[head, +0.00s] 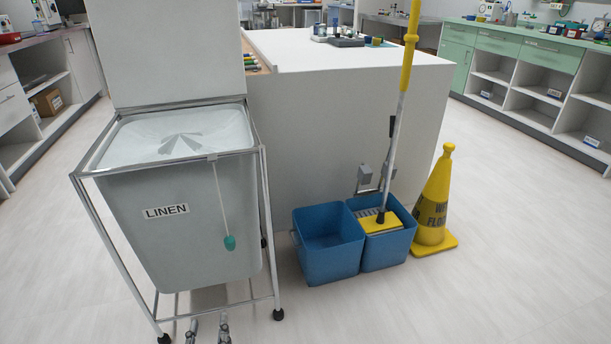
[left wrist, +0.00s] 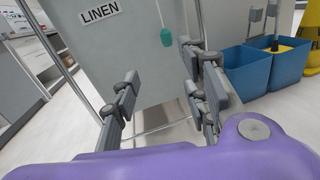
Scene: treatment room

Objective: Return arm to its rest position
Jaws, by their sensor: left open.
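My left gripper (head: 208,328) shows only by its grey fingertips at the bottom edge of the head view, low in front of the linen hamper. In the left wrist view the left gripper (left wrist: 160,80) is open, with its two fingers apart and nothing between them. The hamper (head: 182,225) is a grey bag marked LINEN in a metal frame on castors, and it also fills the background of the left wrist view (left wrist: 120,60). My right gripper is in neither view.
A teal pull tag (head: 230,243) hangs on the hamper's front. Blue mop buckets (head: 330,262) with a yellow-handled mop (head: 408,60) and a yellow wet-floor cone (head: 435,205) stand right of it, before a white counter (head: 300,50). Floor (head: 480,300) at the front right is clear.

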